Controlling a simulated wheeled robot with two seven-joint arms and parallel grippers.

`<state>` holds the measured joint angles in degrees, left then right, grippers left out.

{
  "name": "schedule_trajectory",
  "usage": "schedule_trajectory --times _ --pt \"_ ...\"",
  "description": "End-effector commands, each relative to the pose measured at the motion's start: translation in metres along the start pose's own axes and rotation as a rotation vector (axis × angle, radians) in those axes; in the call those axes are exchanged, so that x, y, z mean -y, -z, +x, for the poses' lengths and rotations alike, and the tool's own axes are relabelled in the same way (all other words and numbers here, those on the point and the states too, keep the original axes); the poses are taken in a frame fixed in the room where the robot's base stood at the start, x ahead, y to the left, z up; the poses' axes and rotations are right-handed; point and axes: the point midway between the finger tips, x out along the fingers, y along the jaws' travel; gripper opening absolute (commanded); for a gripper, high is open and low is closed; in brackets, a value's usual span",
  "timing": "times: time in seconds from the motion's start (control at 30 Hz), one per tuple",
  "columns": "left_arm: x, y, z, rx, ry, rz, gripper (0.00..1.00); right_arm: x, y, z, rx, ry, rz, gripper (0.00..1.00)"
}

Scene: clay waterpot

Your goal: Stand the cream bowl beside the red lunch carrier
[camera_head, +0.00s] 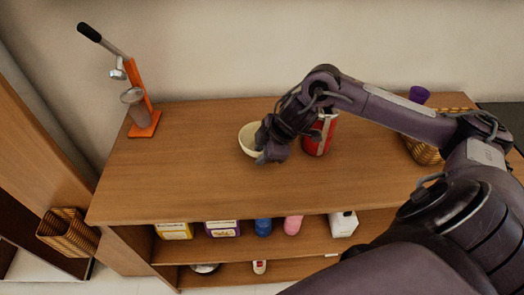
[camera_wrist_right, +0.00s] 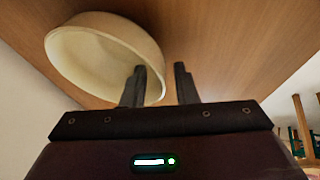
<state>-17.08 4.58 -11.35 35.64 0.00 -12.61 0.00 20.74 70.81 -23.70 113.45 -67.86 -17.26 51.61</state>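The cream bowl (camera_head: 247,137) is upright on the wooden tabletop, with its right part hidden by my right gripper (camera_head: 268,157). In the right wrist view the bowl (camera_wrist_right: 85,62) fills the upper left. There my right gripper's fingers (camera_wrist_right: 160,84) are apart, one overlapping the bowl's inside and one outside its rim. A gap shows beside the rim, so the fingers do not look closed on it. The red lunch carrier (camera_head: 319,136) stands just right of the gripper, partly hidden behind my right arm. My left gripper is not in view.
An orange press (camera_head: 145,121) stands at the table's back left. A wicker basket (camera_head: 424,152) and a purple cup (camera_head: 419,95) are at the right, partly behind my arm. The tabletop (camera_head: 180,175) left and front of the bowl is clear. Shelves below hold several small items.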

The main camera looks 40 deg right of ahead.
Motion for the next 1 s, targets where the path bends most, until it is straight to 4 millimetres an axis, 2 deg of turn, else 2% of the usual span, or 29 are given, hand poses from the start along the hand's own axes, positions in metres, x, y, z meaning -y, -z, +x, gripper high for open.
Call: schedule_trajectory --times 0.27,0.37,0.7,1.0 --pt "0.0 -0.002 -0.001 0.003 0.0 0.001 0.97 -0.001 0.001 -0.006 0.001 -0.002 -0.001 0.27" --pt "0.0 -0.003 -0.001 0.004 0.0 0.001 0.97 -0.002 0.0 -0.02 0.001 -0.004 -0.003 0.27" --pt "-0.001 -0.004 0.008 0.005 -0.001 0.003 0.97 -0.001 -0.001 -0.086 0.006 -0.005 -0.003 0.27" --pt "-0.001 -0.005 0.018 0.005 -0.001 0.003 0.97 -0.002 0.0 -0.115 0.002 -0.004 -0.002 0.27"
